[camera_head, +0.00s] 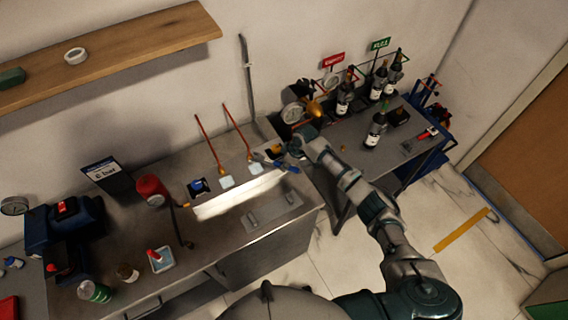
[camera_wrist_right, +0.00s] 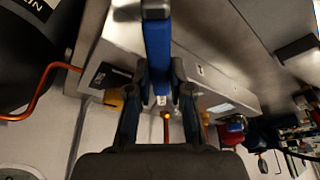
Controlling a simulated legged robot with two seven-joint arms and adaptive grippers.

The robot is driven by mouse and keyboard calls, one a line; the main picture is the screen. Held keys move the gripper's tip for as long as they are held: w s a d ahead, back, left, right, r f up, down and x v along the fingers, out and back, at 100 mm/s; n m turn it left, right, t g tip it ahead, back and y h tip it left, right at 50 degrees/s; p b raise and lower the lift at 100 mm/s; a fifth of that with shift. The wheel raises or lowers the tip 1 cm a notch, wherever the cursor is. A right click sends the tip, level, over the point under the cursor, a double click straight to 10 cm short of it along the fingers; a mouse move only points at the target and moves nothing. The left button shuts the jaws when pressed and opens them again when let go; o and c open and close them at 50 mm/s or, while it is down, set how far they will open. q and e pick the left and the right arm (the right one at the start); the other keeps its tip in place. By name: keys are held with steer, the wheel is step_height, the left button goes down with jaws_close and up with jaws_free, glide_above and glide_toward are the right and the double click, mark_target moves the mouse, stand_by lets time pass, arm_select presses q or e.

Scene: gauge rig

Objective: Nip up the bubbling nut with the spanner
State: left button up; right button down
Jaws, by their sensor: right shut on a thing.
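My right gripper (camera_head: 284,157) is over the right part of the bench, near the copper pipes. In the wrist view its fingers (camera_wrist_right: 161,76) are shut on the blue handle of a spanner (camera_wrist_right: 157,42); its jaw end is not clear. Two copper pipes, a left one (camera_head: 207,138) and a right one (camera_head: 235,125), come down to brass-coloured joints with pale patches at their feet, one left (camera_head: 227,182) and one right (camera_head: 255,169). Bubbles cannot be made out on either. My left gripper is not in view.
A red can (camera_head: 151,188) and a blue machine (camera_head: 80,226) stand to the left. Dark bottles (camera_head: 375,130) stand on the right-hand table. A shelf (camera_head: 125,48) is on the wall.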

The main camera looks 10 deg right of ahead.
mark_target(295, 168)
steer(key=shift+s+d+r+p, duration=0.15)
steer(key=shift+s+d+p, duration=0.35)
steer(key=shift+d+p, duration=0.1)
steer(key=shift+s+d+p, duration=0.3)
steer(key=shift+s+d, duration=0.05)
steer(key=shift+d, duration=0.2)
steer(key=shift+s+d+p, duration=0.25)
steer(key=shift+s+d, duration=0.1)
steer(key=shift+d, duration=0.2)
steer(key=shift+r, duration=2.15)
